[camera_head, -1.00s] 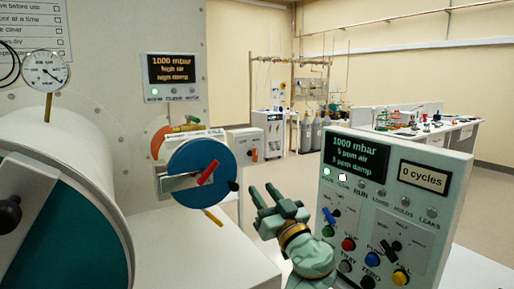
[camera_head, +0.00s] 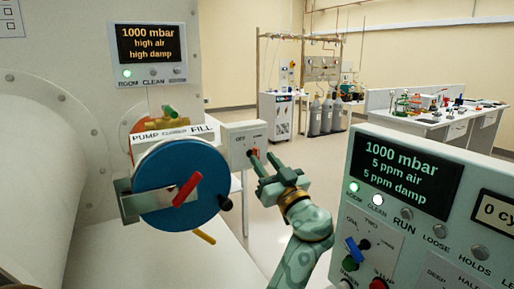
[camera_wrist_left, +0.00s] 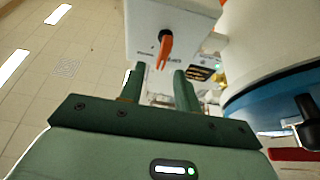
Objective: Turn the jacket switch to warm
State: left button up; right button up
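A pale switch box (camera_head: 243,139) with an orange-red handle (camera_head: 254,152) stands behind the blue round door. "OFF" is legible at its left; its other lettering is too small to read. I take it to be the jacket switch. My left gripper (camera_head: 262,160) is open, its fingertips in front of the handle and partly overlapping the box. In the left wrist view, the orange handle (camera_wrist_left: 166,45) lies beyond the two spread fingers (camera_wrist_left: 158,80), roughly between them, with nothing held. I cannot tell whether they touch. My right gripper is not in view.
The blue round door (camera_head: 165,205) with a red handle (camera_head: 187,190) is close to the left of my arm. A control panel (camera_head: 425,225) with knobs and lamps stands close on the right.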

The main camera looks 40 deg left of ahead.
aim_at(258, 152)
pick_arm(q)
jog(key=x, duration=0.5)
grip_shut()
